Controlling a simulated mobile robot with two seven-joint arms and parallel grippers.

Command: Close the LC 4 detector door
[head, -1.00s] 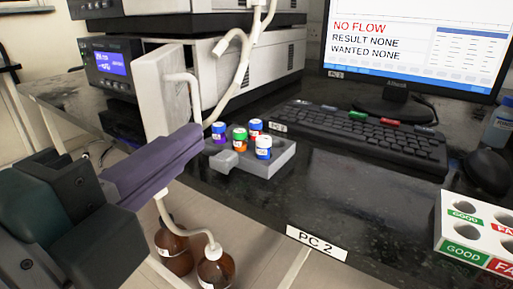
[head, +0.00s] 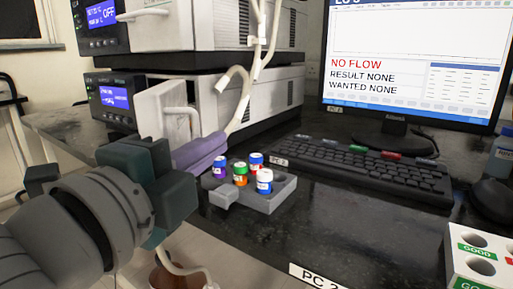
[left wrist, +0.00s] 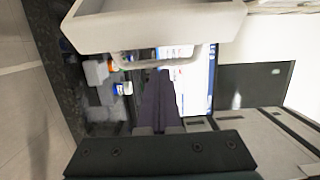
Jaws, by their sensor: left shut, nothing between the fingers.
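A white door (head: 158,108) stands open, swung out from the front of the lower instrument stack. A pale curved handle (head: 186,110) is on its right side. I cannot read which LC number this unit carries. My left gripper (head: 214,144) has purple fingers, shut and empty. In the head view they lie just below and beside the door handle. In the left wrist view the door (left wrist: 150,32) spans the top with its handle below it, and the purple fingers (left wrist: 162,78) point toward the handle. I cannot tell whether they touch it. The right gripper is not in view.
A grey rack (head: 268,200) with several capped vials stands just right of the fingers. White tubes (head: 256,60) hang before the stack. The keyboard (head: 360,165) and monitor (head: 410,60) are to the right. Brown bottles sit below the bench edge.

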